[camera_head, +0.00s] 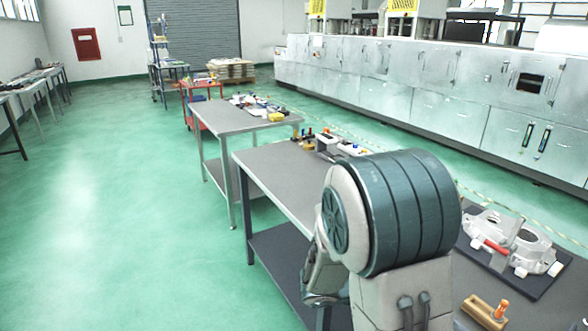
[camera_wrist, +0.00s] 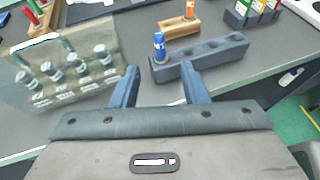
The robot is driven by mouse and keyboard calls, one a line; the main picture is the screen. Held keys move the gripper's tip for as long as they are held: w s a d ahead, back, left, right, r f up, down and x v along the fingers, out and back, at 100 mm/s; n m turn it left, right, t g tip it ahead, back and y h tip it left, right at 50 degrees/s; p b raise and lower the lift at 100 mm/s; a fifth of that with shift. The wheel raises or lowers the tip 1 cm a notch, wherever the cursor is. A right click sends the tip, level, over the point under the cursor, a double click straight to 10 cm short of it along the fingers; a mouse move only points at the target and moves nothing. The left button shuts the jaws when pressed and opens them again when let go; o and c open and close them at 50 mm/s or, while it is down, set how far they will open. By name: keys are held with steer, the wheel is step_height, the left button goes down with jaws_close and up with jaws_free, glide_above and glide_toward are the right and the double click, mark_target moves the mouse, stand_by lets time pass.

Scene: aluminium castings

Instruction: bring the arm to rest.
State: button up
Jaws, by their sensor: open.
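My gripper (camera_wrist: 159,68) shows in the wrist view, with two blue-grey fingers spread apart and nothing between them. Beyond the fingertips is a grey rack (camera_wrist: 212,62) with a row of holes. A blue-topped item (camera_wrist: 159,46) stands upright in its left end. I cannot tell the gap between the fingers and the rack. In the head view my own arm rises bent over the near table (camera_head: 285,185), and the gripper is hidden behind it.
A wooden block (camera_wrist: 180,28) and dark holder (camera_wrist: 250,20) stand beyond the rack. In the head view, castings (camera_head: 510,240) lie on a dark mat (camera_head: 530,285) at right. Floor at left is clear.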

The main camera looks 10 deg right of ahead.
steer(key=s+a+r+m+y, duration=0.3)
steer(key=s+a+m+y, duration=0.3)
steer(key=m, duration=0.3)
steer(key=s+a+r+m+t+y, duration=0.1)
steer(key=s+a+r+m+y, duration=0.3)
steer(key=a+m, duration=0.5)
steer(key=s+m+y, duration=0.1)
steer(key=s+y, duration=0.1)
steer(key=y, duration=0.1)
steer(key=shift+s+t, duration=0.15)
steer(key=shift+t, duration=0.15)
steer(key=shift+d+r, duration=0.1)
steer(key=shift+d, duration=0.05)
steer(key=shift+c, duration=0.5)
